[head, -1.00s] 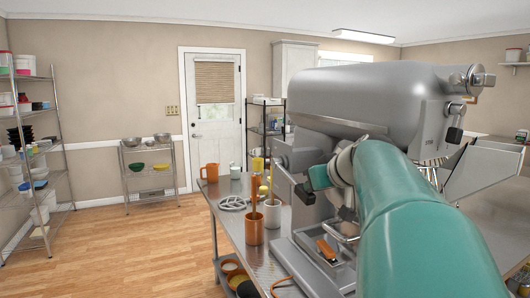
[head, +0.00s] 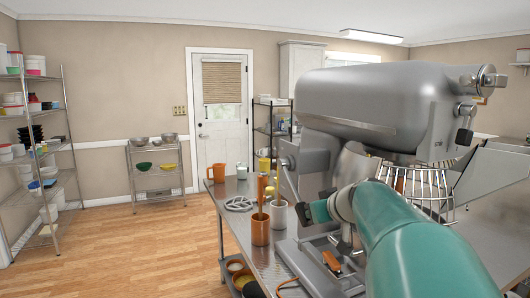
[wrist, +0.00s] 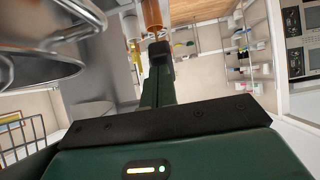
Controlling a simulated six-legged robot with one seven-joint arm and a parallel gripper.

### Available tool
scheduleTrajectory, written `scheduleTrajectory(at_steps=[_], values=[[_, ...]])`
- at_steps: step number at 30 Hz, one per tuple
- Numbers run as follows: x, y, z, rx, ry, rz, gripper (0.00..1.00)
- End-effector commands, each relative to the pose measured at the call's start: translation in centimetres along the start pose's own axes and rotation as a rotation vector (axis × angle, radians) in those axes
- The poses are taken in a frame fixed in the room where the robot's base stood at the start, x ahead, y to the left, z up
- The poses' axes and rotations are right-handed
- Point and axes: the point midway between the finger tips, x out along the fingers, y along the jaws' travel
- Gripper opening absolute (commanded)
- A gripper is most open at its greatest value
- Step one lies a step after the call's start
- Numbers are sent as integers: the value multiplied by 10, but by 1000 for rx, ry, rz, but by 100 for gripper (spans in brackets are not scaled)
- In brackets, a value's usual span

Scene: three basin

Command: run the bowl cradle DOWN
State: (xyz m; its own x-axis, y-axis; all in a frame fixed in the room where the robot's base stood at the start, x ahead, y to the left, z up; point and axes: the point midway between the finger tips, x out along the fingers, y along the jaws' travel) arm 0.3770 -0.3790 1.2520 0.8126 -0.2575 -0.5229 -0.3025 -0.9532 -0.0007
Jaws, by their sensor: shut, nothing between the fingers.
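The large grey stand mixer (head: 385,100) stands on the steel table, its head above a wire bowl guard (head: 425,185). I cannot clearly make out the bowl cradle; my teal arm covers that part of the mixer. An orange-handled lever (head: 331,262) shows low on the mixer's front. My gripper (head: 312,210) is shut and empty beside the mixer's column, above that lever. Curved steel (wrist: 45,55) fills the upper left there.
On the steel table (head: 232,190), left of the mixer, stand an orange canister (head: 260,230), a white canister (head: 278,215), an orange pitcher (head: 215,172) and a grey beater (head: 238,204). Wire shelves (head: 42,150) stand at the far left. The wooden floor (head: 120,235) is clear.

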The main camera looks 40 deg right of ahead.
Motion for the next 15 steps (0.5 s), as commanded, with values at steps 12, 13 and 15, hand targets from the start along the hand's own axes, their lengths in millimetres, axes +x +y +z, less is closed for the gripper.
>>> scheduleTrajectory(at_steps=[12, 13, 15], values=[[-6, 0, -10, -2, 2, 1, 0], [-8, 0, -14, -3, 3, 1, 0], [-14, 0, -24, -4, 3, 0, 0]])
